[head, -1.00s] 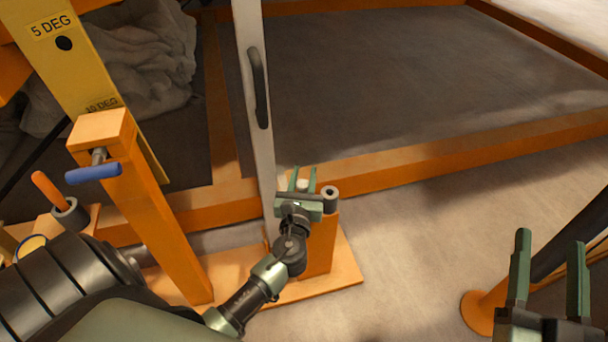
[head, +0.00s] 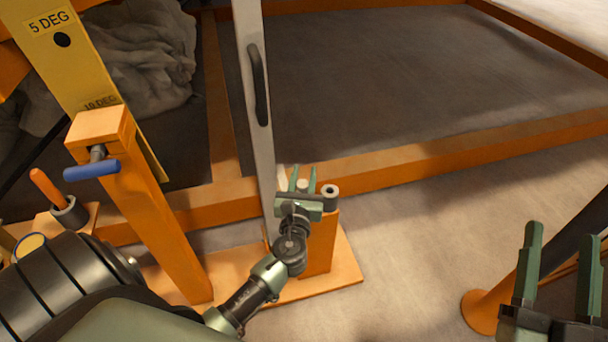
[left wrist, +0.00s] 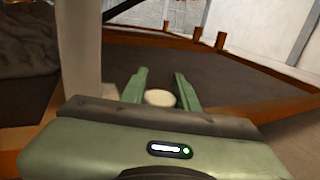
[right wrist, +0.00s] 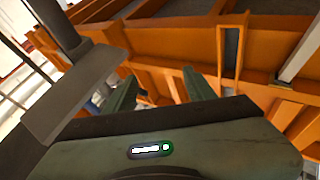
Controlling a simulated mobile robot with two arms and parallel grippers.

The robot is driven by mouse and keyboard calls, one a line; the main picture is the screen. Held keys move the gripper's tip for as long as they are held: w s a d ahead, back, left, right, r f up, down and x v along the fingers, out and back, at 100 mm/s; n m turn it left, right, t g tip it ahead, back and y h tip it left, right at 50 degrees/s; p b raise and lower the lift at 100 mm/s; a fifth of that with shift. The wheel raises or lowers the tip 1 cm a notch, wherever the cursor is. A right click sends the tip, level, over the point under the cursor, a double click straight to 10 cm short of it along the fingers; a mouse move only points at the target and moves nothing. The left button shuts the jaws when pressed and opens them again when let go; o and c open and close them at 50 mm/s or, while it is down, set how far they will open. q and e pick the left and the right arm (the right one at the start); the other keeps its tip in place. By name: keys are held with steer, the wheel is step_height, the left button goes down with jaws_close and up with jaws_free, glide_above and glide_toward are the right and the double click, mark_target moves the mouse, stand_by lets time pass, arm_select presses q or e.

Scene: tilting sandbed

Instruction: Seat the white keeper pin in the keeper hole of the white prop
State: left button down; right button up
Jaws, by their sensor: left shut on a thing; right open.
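The white prop (head: 256,95) is a long pale bar with a black handle, running from the top of the head view down to an orange stand; it also shows in the left wrist view (left wrist: 80,50). My left gripper (head: 302,182) is beside the prop's lower end, shut on the white keeper pin (head: 302,186). The pin's round pale top shows between the fingers in the left wrist view (left wrist: 159,97); its lower part is hidden. The keeper hole cannot be made out. My right gripper (head: 562,265) is open and empty at the lower right.
A grey socket (head: 330,192) tops the orange post (head: 320,245) right of my left gripper. An orange upright with a blue-handled pin (head: 93,172) and a yellow angle plate (head: 80,70) stand left. The sandbed's orange edge (head: 420,158) runs behind. Floor between the grippers is clear.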

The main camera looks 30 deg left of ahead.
mark_target(302, 191)
arm_select(q)
steer(key=shift+f+b, duration=0.4)
steer(key=shift+f, duration=0.1)
steer(key=c, duration=1)
jaws_free()
arm_select(e)
steer(key=s+r+t, duration=0.2)
steer(key=r, duration=0.1)
steer(key=shift+d+r+y, duration=0.1)
steer(key=shift+r+y, duration=0.05)
steer(key=shift+y, duration=0.15)
arm_select(q)
steer(key=shift+p+v, duration=0.5)
steer(key=shift+v, duration=3.4)
arm_select(e)
steer(key=shift+w+f+g, duration=0.4)
steer(key=shift+f+g, duration=0.05)
steer(key=shift+f, duration=0.25)
steer(key=shift+w+f+g, duration=0.4)
steer(key=shift+f, duration=0.3)
steer(key=shift+w+f+g, duration=0.4)
steer(key=shift+f+g, duration=0.05)
steer(key=shift+f, duration=0.25)
